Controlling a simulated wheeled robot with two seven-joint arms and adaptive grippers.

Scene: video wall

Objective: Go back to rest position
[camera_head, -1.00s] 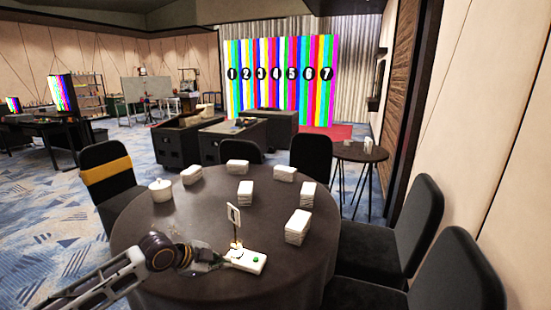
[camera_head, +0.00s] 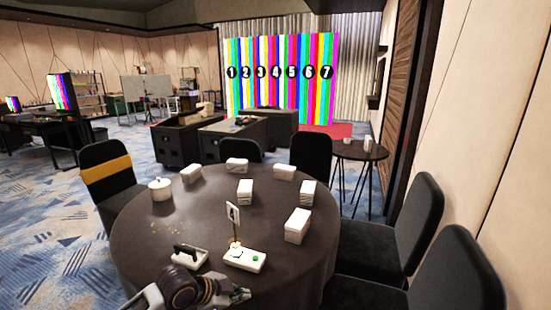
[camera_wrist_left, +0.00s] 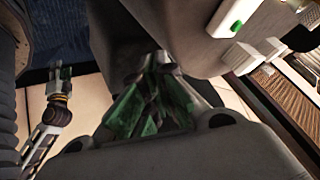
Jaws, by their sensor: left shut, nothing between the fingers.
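My left gripper (camera_head: 240,295) is low in the head view, at the near edge of the round dark table. It is shut and empty. In the left wrist view its dark, green-tinted fingers (camera_wrist_left: 158,62) come together in the middle. Another gripper (camera_wrist_left: 60,72), apparently my right one, shows small at the left of the wrist view. I cannot tell whether it is open. It is not in the head view.
The round table (camera_head: 205,215) holds a white box with a green button (camera_head: 252,260), a small white stand (camera_head: 188,256), several white stacks and a lidded pot (camera_head: 160,189). Black chairs (camera_head: 420,230) stand around it.

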